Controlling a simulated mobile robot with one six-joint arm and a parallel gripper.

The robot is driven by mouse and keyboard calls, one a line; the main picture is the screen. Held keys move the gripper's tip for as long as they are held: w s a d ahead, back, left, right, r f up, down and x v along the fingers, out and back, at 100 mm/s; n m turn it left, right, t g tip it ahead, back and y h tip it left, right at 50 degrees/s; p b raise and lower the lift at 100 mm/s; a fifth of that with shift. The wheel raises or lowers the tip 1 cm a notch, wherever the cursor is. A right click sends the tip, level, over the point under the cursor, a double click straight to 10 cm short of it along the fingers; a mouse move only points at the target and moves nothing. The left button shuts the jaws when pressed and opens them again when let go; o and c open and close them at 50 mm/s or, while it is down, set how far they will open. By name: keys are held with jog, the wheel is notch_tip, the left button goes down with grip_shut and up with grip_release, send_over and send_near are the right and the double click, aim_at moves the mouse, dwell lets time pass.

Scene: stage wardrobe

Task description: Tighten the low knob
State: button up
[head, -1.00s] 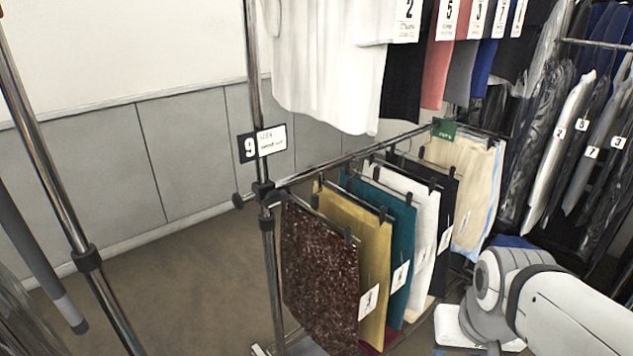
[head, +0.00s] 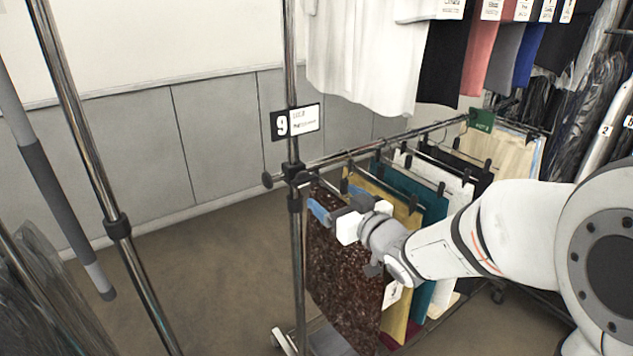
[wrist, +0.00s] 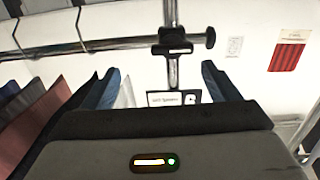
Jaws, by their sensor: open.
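A black knob (head: 268,180) sticks out to the left of the black clamp (head: 294,176) where the low rail meets the chrome post. In the wrist view, which looks upside down, the knob (wrist: 210,38) is right of the clamp (wrist: 173,42), above and beyond my fingertips. My gripper (head: 328,206) is open, with blue fingers, just right of the post and a little below the low rail, in front of the sequined skirt. In the wrist view my gripper (wrist: 165,80) shows its fingers wide apart, with nothing held. No contact with the knob shows.
A number 9 sign (head: 296,121) hangs on the post above the clamp. Sequined, mustard, teal and white garments hang close behind my gripper from the low rail (head: 395,140). White shirts (head: 365,60) hang above. Another chrome post (head: 85,130) stands left, with open floor (head: 215,260) between.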

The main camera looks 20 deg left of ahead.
aim_at(309, 182)
jog(key=shift+n+y, duration=0.3)
jog(key=shift+y, duration=0.2)
jog(key=x, duration=0.5)
jog(key=s+a+p+x, duration=0.1)
jog(key=x, duration=0.2)
jog(key=shift+w+a+r, duration=0.1)
jog(key=shift+w, duration=0.05)
jog(key=c, duration=0.9)
jog(key=shift+a, duration=0.15)
jog(key=shift+c, duration=0.4)
